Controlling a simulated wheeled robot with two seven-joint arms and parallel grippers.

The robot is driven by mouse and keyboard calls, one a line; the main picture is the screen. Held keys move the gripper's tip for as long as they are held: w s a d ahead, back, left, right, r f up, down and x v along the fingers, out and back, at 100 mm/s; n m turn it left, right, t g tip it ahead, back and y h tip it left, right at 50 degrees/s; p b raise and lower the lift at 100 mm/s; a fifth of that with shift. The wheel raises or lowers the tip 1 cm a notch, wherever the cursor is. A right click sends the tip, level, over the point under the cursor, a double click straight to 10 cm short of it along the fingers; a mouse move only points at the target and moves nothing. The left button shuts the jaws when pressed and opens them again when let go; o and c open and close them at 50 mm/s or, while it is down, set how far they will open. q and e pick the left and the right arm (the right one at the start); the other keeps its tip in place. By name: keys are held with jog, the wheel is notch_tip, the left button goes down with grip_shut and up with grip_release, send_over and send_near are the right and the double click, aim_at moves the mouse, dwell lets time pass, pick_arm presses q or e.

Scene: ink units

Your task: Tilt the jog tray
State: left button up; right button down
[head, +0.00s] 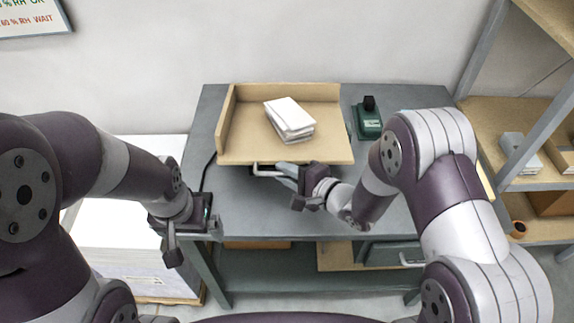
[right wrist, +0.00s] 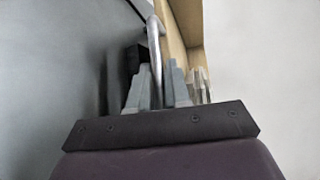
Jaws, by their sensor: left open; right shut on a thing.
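The jog tray (head: 235,144) is a tan wooden tray with raised walls at its left and back, on the grey table. A stack of white paper (head: 290,117) lies on it, slightly fanned. A metal handle (head: 266,171) sticks out at the tray's front edge; it also shows in the right wrist view (right wrist: 153,45). My right gripper (head: 284,172) is shut on this handle, with its fingers on both sides of the bar in the right wrist view (right wrist: 157,88). My left gripper (head: 196,232) is open and empty, left of the table's front edge, apart from the tray.
A dark green device (head: 367,119) with a black top stands right of the tray. A shelf rack (head: 520,115) with boxes stands at the right. A white paper stack (head: 120,235) is at the lower left. The table's front left is mostly clear.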

jog(key=shift+w+r+p, duration=0.1)
jog(key=shift+r+p, duration=0.35)
jog(key=shift+r, duration=0.35)
jog(key=shift+w+f, duration=0.15)
pick_arm(q)
notch_tip(320, 180, up, 3)
jog(key=shift+f, duration=0.15)
pick_arm(e)
jog(key=c, duration=1.2)
grip_release()
